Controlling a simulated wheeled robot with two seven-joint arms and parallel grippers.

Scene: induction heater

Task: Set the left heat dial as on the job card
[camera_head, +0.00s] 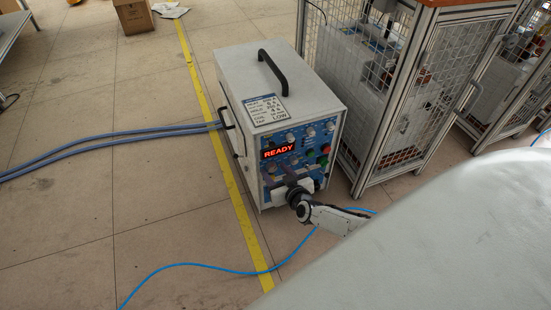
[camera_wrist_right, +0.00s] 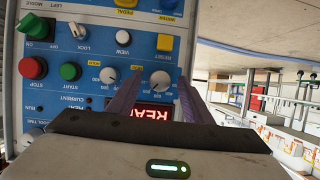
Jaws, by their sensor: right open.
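The heater (camera_head: 290,100) is a white box with a blue front panel. The job card (camera_head: 265,109) lies on its top; its small print is hard to read, except LOW on the bottom line. My right gripper (camera_head: 281,181) is at the lower panel, open. In the right wrist view the panel is upside down, and the gripper's two purple fingers (camera_wrist_right: 158,90) stand on either side of a grey heat dial (camera_wrist_right: 160,80), not closed on it. A second grey dial (camera_wrist_right: 108,76) is beside it. I cannot tell the dial's exact setting. My left gripper is out of view.
The red READY display (camera_head: 279,149) is lit. Green (camera_wrist_right: 71,71) and red (camera_wrist_right: 32,67) buttons are near the dials. A wire-mesh cage (camera_head: 385,90) stands close on the right.

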